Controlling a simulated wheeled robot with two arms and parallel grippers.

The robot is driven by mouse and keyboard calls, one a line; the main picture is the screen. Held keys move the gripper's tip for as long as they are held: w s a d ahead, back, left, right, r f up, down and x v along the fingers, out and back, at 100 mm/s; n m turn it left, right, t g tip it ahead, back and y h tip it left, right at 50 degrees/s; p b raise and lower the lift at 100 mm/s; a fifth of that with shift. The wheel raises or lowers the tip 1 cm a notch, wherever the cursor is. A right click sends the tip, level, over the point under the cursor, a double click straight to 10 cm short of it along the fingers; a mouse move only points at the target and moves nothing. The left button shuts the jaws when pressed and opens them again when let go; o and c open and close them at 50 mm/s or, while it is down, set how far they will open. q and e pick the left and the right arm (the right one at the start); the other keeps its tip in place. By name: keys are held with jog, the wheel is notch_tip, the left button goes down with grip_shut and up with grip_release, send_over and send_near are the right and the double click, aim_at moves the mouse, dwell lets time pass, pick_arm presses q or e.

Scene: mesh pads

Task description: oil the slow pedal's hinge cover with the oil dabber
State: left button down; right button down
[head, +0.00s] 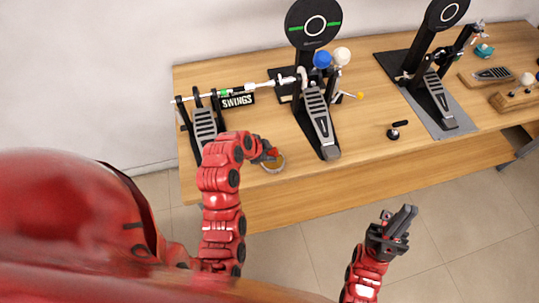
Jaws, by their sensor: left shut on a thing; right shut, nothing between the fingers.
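Three foot pedals stand on the wooden table: a left pedal (205,123), a middle pedal (319,118) and a right pedal (438,98). I cannot tell which is the slow one, and hinge covers are too small to make out. My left gripper (268,153) is shut at a small round dish (272,166) with an amber inside, near the table's front edge. The small thing in its fingers is mostly hidden; it appears to be the oil dabber. My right gripper (401,222) is shut and empty, in front of the table over the floor.
Round black pads (313,25) stand behind the middle and right pedals. A small black object (394,132) sits right of the middle pedal. Bare wood (365,160) lies along the front.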

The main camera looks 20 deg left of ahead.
pick_arm(q)
jog(key=shift+r, duration=2.35)
